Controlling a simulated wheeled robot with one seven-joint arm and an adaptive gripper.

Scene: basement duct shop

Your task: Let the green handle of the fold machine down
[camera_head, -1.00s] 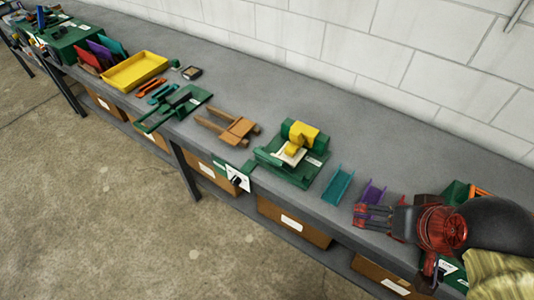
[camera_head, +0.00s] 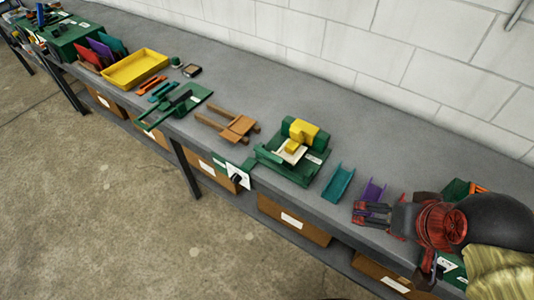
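A low green machine (camera_head: 184,103) lies on the bench left of centre, with a dark slot. Its green bar handle (camera_head: 150,121) lies low and reaches out to the bench's front edge. A second green machine (camera_head: 298,168) with a yellow block (camera_head: 303,132) and a pale sheet stands at centre. I cannot tell for sure from the picture which is the fold machine. My gripper (camera_head: 360,212) is at the lower right, far from the left machine, over the front of the bench by the purple channel. Its two dark, red-tipped fingers look apart and empty.
A wooden fork-like piece (camera_head: 232,127) lies between the two machines. A teal channel (camera_head: 338,183) and a purple channel (camera_head: 373,192) lie right of centre. A yellow tray (camera_head: 134,68) and orange and teal bars stand left. A white wall (camera_head: 400,70) runs behind.

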